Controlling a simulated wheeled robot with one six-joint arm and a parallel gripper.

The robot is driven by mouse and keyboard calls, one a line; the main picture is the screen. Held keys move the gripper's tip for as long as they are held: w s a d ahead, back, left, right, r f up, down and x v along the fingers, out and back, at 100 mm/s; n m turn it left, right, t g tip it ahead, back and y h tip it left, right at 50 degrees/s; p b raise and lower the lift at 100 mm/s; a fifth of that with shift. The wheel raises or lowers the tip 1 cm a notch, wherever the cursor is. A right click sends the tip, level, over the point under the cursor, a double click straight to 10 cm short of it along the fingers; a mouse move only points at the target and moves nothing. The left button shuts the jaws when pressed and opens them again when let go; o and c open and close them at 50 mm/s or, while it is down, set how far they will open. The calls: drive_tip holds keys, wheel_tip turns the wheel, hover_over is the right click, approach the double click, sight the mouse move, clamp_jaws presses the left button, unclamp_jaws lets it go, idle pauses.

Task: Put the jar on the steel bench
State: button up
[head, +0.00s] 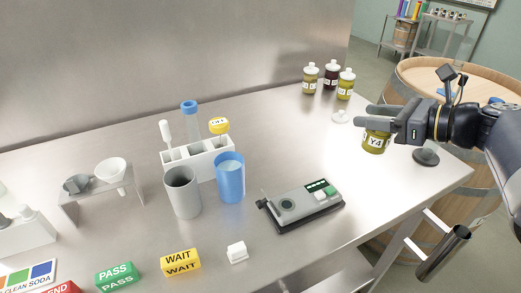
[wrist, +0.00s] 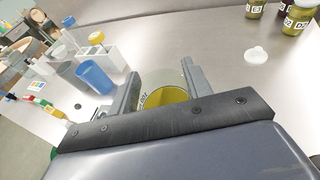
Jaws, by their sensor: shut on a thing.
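My gripper (head: 382,118) is shut on a jar of yellow-green contents labelled Y4 (head: 376,144), toward the right end of the steel bench (head: 300,145). The jar looks open at the top and roughly upright. In the wrist view the jar (wrist: 167,97) sits between the two fingers (wrist: 160,72). Its base is hard to judge, so I cannot tell whether it touches the bench. A white stopper (head: 341,117) lies on the bench behind and left of the jar.
Several stoppered jars (head: 331,75) stand at the back right. A dark round disc (head: 426,156) lies right of the held jar. A grey device (head: 301,205), a blue cup (head: 230,180) and a grey cup (head: 182,194) stand leftward. Bare bench lies between device and jar.

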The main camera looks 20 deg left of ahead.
drive_tip(key=shift+f+b, duration=1.4)
drive_tip(key=shift+f, duration=3.55)
drive_tip(key=shift+f, duration=0.2)
drive_tip(key=o, duration=1.2)
drive_tip(key=shift+r, duration=0.25)
drive_tip(key=p+v, duration=0.1)
drive_tip(key=v, duration=1.1)
drive_tip(key=shift+p, duration=0.35)
